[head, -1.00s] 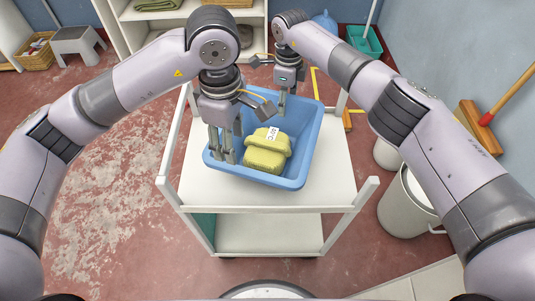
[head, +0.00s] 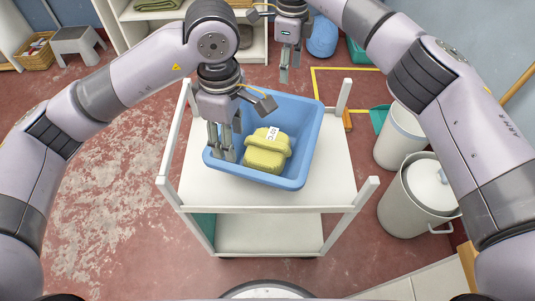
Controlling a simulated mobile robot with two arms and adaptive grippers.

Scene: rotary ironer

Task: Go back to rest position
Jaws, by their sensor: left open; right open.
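My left gripper (head: 223,150) is open, pointing down at the left side of a blue tub (head: 304,150). Its fingers are over or just inside the tub, left of a folded yellow-green cloth (head: 266,158) with a white label. I cannot tell whether they touch the tub floor. The tub sits on the top shelf of a white cart (head: 260,197). My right gripper (head: 284,72) is open and empty, fingers pointing down, beyond the tub's far edge and clear of the cloth.
White shelving (head: 257,48) is behind, with a grey stool (head: 77,43) and a basket (head: 38,48) at the far left. The red floor left of the cart is free.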

